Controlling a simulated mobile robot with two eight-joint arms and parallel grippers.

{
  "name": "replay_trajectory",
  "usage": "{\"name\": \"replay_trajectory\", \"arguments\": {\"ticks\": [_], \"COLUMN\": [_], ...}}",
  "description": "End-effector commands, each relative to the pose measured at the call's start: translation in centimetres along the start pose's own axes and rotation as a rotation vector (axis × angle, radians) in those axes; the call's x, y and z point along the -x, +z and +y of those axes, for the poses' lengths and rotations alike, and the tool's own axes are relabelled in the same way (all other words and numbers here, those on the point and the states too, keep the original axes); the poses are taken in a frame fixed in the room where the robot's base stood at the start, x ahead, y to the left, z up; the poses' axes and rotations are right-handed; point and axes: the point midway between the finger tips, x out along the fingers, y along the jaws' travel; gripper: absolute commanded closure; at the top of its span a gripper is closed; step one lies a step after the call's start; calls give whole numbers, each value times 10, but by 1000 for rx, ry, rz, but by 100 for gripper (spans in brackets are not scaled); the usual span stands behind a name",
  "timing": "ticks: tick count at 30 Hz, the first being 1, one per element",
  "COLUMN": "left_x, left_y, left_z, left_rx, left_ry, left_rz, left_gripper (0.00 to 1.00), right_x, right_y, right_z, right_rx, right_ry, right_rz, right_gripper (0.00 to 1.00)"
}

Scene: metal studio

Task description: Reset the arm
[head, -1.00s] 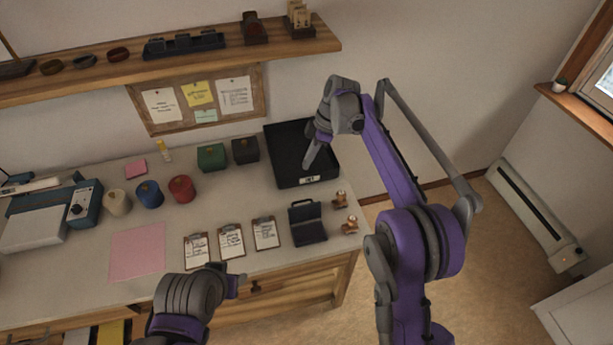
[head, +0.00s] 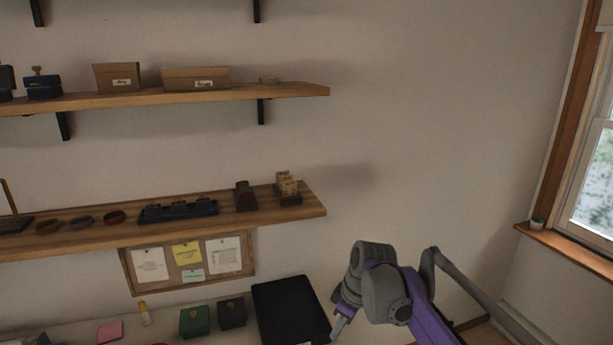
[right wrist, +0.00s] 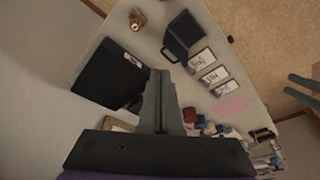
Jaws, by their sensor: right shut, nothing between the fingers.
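My right gripper (head: 338,325) is low in the head view, beside the right edge of the black tray (head: 290,315). In the right wrist view its fingers (right wrist: 162,95) are together, with nothing between them. That view looks down over the table, and the black tray (right wrist: 108,75) lies left of the fingers. My left arm is out of the head view. A grey, pronged part at the right edge of the right wrist view looks like my left gripper (right wrist: 305,84), over the floor. It is cut off, so its opening is unclear.
A lower shelf (head: 100,228) and an upper shelf (head: 290,91) carry small items. A pinboard (head: 245,262) hangs below. Green and dark boxes (head: 195,321) stand left of the tray. The wall between shelves and window (head: 600,180) is bare.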

Motion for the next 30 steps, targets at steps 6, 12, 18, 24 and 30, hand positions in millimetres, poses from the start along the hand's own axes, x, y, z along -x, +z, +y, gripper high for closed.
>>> {"name": "replay_trajectory", "arguments": {"ticks": [6, 12, 18, 24, 30], "left_x": [0, 0, 0, 0, 0], "left_y": [0, 0, 0, 0, 0], "left_z": [0, 0, 0, 0, 0], "left_rx": [0, 0, 0, 0, 0], "left_ry": [0, 0, 0, 0, 0], "left_rz": [0, 0, 0, 0, 0], "left_gripper": [50, 50, 50, 50, 50], "right_x": [19, 12, -12, -30, -34], "right_y": [75, 145, 207, 238, 243], "right_z": [-46, -93, -135, -156, -158], "right_rx": [-299, -563, -792, -914, -937], "right_ry": [136, 252, 346, 393, 400], "right_rz": [27, 85, 162, 215, 225], "right_gripper": [100, 100, 100, 100, 100]}}
